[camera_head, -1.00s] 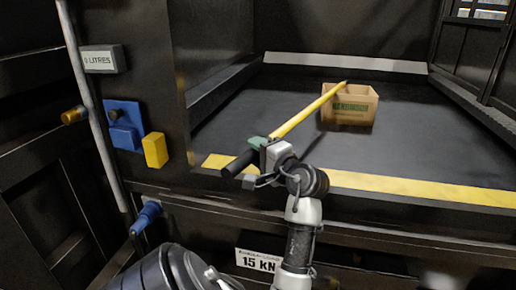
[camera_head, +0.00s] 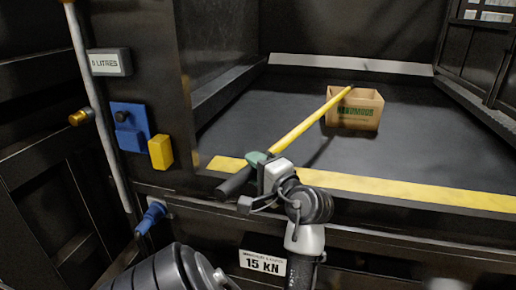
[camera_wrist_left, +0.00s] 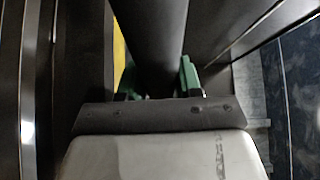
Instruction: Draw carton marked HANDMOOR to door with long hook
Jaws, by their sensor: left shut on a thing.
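The carton (camera_head: 355,114) is an open-topped brown cardboard box with green lettering on its near side, too blurred to read surely. It sits upright on the dark floor of the compactor chamber, back from the opening. The long hook has a yellow pole (camera_head: 308,122) and a black handle (camera_head: 235,182). Its far end overlaps the carton's upper left rim; I cannot make out the hook's tip or whether it touches. My left gripper (camera_head: 260,165) is shut on the handle at the opening. In the left wrist view its green-sided fingers (camera_wrist_left: 157,78) flank the black handle (camera_wrist_left: 150,30). My right gripper is not in view.
A yellow strip (camera_head: 400,190) marks the chamber's near edge, with clear dark floor behind it. On the left post are a grey litres plate (camera_head: 110,62), a blue box (camera_head: 130,127) and a yellow block (camera_head: 160,152). A 15 kN sign (camera_head: 264,263) is below the sill.

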